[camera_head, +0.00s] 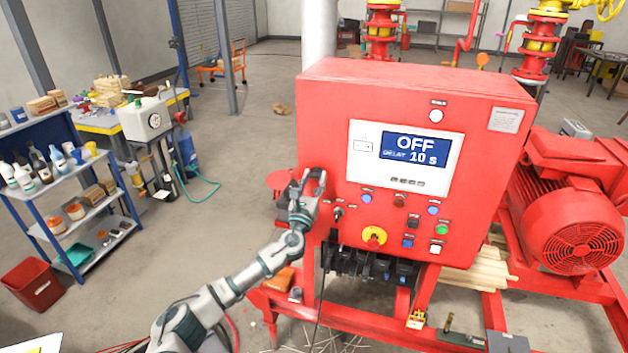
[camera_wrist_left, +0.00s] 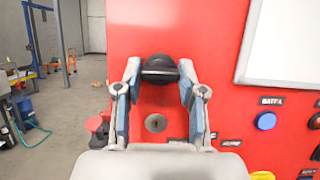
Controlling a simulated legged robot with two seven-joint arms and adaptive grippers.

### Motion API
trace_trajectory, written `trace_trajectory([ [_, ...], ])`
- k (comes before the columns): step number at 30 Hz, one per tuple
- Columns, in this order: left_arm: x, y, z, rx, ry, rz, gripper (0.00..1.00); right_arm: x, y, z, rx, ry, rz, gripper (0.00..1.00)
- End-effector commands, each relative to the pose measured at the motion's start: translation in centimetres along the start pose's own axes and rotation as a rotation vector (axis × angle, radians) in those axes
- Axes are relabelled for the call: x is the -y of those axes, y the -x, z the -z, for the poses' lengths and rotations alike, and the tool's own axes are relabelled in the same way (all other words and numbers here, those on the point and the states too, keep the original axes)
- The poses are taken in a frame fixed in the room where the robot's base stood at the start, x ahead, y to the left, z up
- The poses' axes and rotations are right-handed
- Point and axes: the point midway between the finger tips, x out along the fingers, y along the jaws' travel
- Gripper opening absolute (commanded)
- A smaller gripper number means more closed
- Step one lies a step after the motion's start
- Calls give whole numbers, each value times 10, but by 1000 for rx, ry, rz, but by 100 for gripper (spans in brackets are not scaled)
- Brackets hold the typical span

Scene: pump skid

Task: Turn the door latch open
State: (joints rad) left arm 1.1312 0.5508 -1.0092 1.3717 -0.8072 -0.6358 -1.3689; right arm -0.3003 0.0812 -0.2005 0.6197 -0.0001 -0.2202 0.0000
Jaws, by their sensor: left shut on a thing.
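The red control cabinet (camera_head: 320,120) carries the door latch on the left side of its front. In the left wrist view the latch (camera_wrist_left: 160,68) is a round black knob with a grey edge across it. My left gripper (camera_head: 314,180) reaches it from the lower left. In the left wrist view the two fingers of my left gripper (camera_wrist_left: 159,82) stand on either side of the knob and are shut on it. In the head view the fingers hide the latch. A round keyhole (camera_wrist_left: 156,123) lies below the knob. My right gripper is in neither view.
The cabinet front has an OFF display (camera_head: 405,157), several coloured buttons and a red-yellow stop knob (camera_head: 374,238). A red motor (camera_head: 565,215) stands at the right. A blue shelf (camera_head: 70,190) with bottles stands at the left. Open floor lies between shelf and cabinet.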

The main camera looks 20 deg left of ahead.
Motion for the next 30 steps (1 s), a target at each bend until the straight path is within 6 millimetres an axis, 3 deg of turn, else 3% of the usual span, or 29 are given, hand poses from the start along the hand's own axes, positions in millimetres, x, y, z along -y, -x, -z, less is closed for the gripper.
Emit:
trace_trajectory([
  [8, -1, -1, -4, 7, 145, -64, 5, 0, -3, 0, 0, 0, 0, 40],
  [30, 0, -2, -8, 10, 788, -326, 5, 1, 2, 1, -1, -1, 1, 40],
])
